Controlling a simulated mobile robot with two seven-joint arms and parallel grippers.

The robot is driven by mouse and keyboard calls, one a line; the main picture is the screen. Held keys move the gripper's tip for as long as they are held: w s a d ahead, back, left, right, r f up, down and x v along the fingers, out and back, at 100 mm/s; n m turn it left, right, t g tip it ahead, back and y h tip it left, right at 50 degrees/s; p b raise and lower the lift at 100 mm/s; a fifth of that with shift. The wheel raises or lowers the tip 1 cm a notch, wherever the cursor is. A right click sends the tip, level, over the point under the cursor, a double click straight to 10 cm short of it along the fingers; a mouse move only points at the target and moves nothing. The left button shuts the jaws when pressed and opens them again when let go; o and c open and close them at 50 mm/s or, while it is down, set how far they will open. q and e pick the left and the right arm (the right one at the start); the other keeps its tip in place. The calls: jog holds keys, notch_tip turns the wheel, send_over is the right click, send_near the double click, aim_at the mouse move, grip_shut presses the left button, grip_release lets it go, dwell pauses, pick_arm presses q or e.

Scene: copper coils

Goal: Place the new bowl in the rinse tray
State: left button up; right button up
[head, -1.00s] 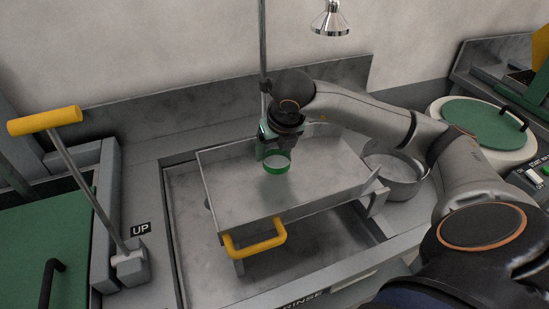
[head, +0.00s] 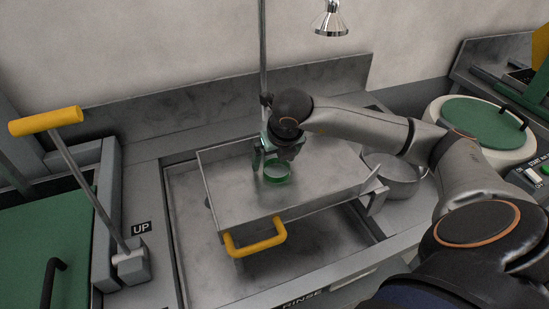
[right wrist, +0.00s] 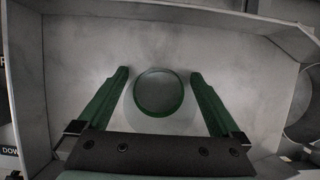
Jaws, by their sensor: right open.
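The bowl (head: 277,174) is small with a green rim and sits in the metal rinse tray (head: 235,205), near its middle. It also shows in the right wrist view (right wrist: 158,93) as a green ring with a grey inside. My right gripper (head: 274,161) is over the tray, just above and around the bowl. In the right wrist view its two green fingers (right wrist: 160,75) are spread on either side of the bowl, with a gap on each side. My left gripper is not in view.
The tray has a yellow handle (head: 256,240) in front and sits over a sunken basin (head: 300,270). A lever with a yellow grip (head: 45,121) stands at left by an UP label. A round metal pot (head: 392,176) is right of the tray. A lamp (head: 329,20) hangs above.

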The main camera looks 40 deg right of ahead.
jog(key=v, duration=1.2)
jog(key=shift+r, duration=0.1)
